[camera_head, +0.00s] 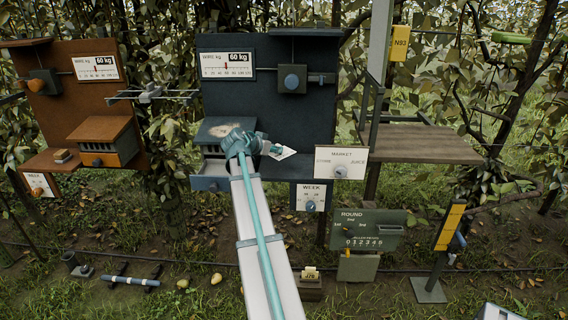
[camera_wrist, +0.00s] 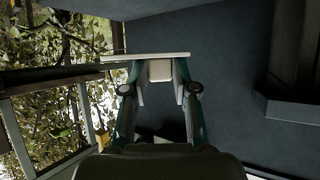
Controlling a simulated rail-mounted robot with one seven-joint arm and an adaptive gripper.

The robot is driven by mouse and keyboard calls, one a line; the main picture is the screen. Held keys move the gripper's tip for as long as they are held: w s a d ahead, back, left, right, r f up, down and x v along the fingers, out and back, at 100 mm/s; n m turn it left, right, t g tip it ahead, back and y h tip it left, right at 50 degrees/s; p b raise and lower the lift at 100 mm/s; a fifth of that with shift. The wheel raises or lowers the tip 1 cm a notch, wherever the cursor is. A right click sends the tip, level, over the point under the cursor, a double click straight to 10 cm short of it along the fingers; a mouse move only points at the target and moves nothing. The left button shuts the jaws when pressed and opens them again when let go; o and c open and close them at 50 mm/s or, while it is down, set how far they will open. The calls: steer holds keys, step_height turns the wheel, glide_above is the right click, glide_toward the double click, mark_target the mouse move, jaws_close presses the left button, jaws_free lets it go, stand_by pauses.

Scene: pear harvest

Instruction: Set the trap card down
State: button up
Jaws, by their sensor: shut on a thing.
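The card's face is hidden from the wrist view.
The dark blue panel (camera_head: 259,105) carries a scale, a knob and a roofed box (camera_head: 213,134) left of my gripper. A bare wooden table (camera_head: 425,145) lies farther right.

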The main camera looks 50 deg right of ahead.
steer(key=p, duration=0.1)
glide_above(284, 170)
step_height(284, 170, down, 6)
steer(key=shift+w+a+r, duration=0.1)
steer(key=shift+f+p, duration=0.45)
steer(key=shift+f, duration=1.25)
steer(key=shift+f, duration=0.15)
steer(key=o, duration=0.8)
steer(key=shift+c, duration=0.2)
steer(key=shift+r, duration=0.2)
steer(key=b+v, duration=0.2)
steer(key=v, duration=1)
